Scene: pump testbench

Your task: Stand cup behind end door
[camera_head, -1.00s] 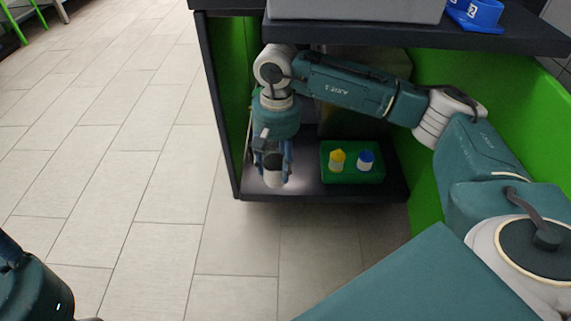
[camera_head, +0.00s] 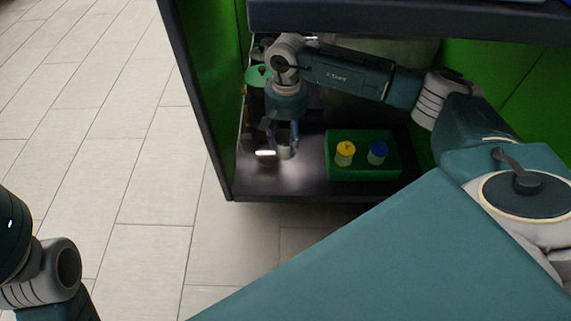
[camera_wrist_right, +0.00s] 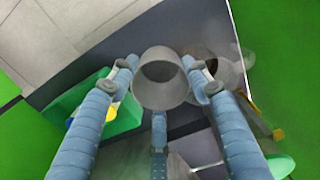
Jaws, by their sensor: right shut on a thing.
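The cup (camera_head: 284,153) is a pale grey, open-topped cylinder low inside the cabinet, left of the green tray. My right gripper (camera_head: 283,143) reaches down and is shut around it. In the right wrist view the cup (camera_wrist_right: 161,82) stands between the blue fingers of the gripper (camera_wrist_right: 163,85), with its round mouth toward the camera. Whether its base touches the shelf is unclear. A green panel with a dark edge (camera_head: 195,90) stands at the cabinet's left end; I cannot tell whether it is the end door. My left gripper is out of view.
A green tray (camera_head: 363,174) on the shelf holds a yellow-capped bottle (camera_head: 345,154) and a blue-capped bottle (camera_head: 378,153). A green-topped item (camera_head: 258,76) is behind my right wrist. A see-through round item (camera_wrist_right: 228,68) is close beside the cup. The dark top overhangs the shelf.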

